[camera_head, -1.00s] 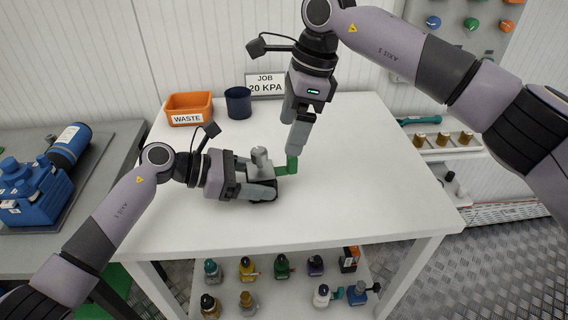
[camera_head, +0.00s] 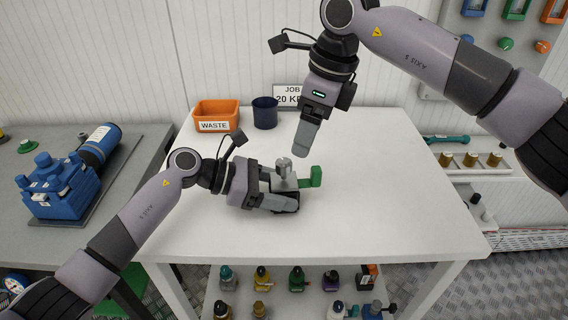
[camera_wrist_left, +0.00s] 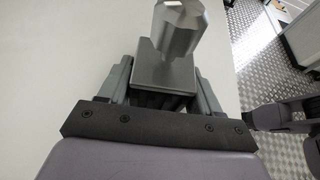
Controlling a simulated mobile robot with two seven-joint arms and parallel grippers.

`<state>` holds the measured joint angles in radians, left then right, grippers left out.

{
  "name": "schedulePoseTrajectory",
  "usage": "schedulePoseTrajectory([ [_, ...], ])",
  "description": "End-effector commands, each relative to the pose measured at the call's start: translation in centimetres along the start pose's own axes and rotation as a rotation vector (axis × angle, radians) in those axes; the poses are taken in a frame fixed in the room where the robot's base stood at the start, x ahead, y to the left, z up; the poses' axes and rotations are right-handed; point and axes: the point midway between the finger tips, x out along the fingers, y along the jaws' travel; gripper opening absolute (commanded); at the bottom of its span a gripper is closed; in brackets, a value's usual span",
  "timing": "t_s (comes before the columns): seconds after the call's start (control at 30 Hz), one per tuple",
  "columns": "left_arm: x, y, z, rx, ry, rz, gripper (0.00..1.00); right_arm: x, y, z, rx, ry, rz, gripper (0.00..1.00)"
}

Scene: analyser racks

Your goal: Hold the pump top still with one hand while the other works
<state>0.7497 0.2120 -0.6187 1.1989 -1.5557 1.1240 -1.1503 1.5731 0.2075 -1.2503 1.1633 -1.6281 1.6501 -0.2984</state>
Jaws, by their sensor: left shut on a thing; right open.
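The pump top is a grey metal block (camera_head: 285,184) with a round metal knob (camera_head: 284,166) on it and a green lever (camera_head: 316,176) pointing right. It is upright near the middle of the white table. My left gripper (camera_head: 282,192) comes in from the left and is shut on the block. In the left wrist view the block (camera_wrist_left: 165,72) is between the two fingers, with the knob (camera_wrist_left: 178,28) standing above it. My right gripper (camera_head: 302,145) is open and empty, above and behind the pump top, apart from the lever.
An orange waste bin (camera_head: 216,112), a dark blue cup (camera_head: 265,113) and a job sign reading 20 KPA (camera_head: 287,96) stand at the table's back. The table's right side (camera_head: 400,190) is clear.

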Motion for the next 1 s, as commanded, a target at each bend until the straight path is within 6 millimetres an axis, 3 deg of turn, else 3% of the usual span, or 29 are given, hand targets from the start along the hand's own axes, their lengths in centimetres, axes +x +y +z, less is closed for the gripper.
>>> schedulePoseTrajectory([
  [0.3,0.0,0.0,0.0,0.0,-0.001,0.0,0.25,-2.2,1.7,2.0,0.333,-0.012,-0.086,0.72],
  [0.57,0.0,0.0,0.0,0.0,-0.001,0.0,0.25,-2.7,2.2,2.6,0.445,-0.023,-0.112,0.72],
  [0.77,0.0,0.0,0.0,0.0,-0.001,0.0,0.25,-1.1,2.1,2.6,0.453,-0.021,-0.11,0.72],
  [1.0,0.0,0.0,0.0,0.0,-0.001,0.0,0.25,2.4,1.7,2.6,0.451,-0.021,-0.109,0.72],
])
